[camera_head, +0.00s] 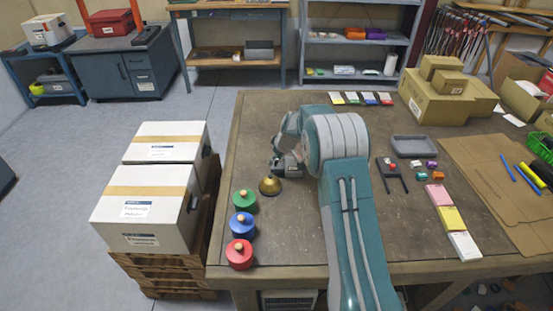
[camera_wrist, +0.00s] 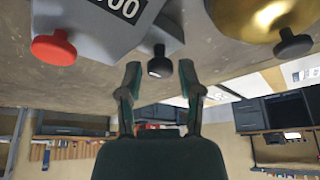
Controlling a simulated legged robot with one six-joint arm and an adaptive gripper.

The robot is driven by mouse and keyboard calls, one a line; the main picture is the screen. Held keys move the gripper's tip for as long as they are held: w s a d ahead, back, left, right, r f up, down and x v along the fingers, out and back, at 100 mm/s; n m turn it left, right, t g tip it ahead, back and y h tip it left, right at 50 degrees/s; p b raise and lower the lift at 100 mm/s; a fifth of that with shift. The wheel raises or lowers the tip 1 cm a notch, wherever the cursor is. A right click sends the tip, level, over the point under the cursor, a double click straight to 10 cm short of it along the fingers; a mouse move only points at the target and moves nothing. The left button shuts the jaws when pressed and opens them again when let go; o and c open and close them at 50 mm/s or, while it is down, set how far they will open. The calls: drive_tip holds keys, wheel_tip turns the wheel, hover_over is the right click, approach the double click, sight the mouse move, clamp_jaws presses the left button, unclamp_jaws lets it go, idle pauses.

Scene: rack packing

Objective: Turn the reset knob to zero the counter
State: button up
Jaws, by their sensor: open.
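In the wrist view the grey counter (camera_wrist: 108,28) is at the top, its dark display showing the digits "00". A red knob (camera_wrist: 54,47) sticks out at its left. A black knob (camera_wrist: 160,67) on a short dark stem sticks out at its right side. My gripper (camera_wrist: 160,78) is open, with one fingertip on each side of the black knob. A gap shows on both sides, so neither finger appears to touch it. In the head view my arm covers much of this spot, and the counter and fingers are hard to tell apart.
A brass bell (camera_head: 270,186) stands close by; its black button (camera_wrist: 293,43) shows in the wrist view. A grey tray (camera_head: 414,146) and small blocks lie right of my arm.

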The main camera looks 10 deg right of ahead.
clamp_jaws()
drive_tip(key=shift+m, duration=0.4)
drive_tip(key=m+h, duration=0.1)
drive_tip(key=m, duration=0.2)
drive_tip(key=shift+s+a+t, duration=0.1)
drive_tip(key=shift+t, duration=0.3)
drive_tip(key=m+h, duration=0.2)
drive_tip(key=m, duration=0.3)
drive_tip(key=shift+a, duration=0.15)
drive_tip(key=m+h, duration=0.1)
drive_tip(key=m, duration=0.3)
drive_tip(key=shift+a+m+g+h, duration=0.1)
drive_tip(key=shift+m+g+h, duration=0.2)
drive_tip(key=shift+g+h, duration=0.1)
drive_tip(key=shift+m+g+h, duration=0.6)
drive_tip(key=shift+m, duration=1.7)
drive_tip(key=shift+f, duration=0.1)
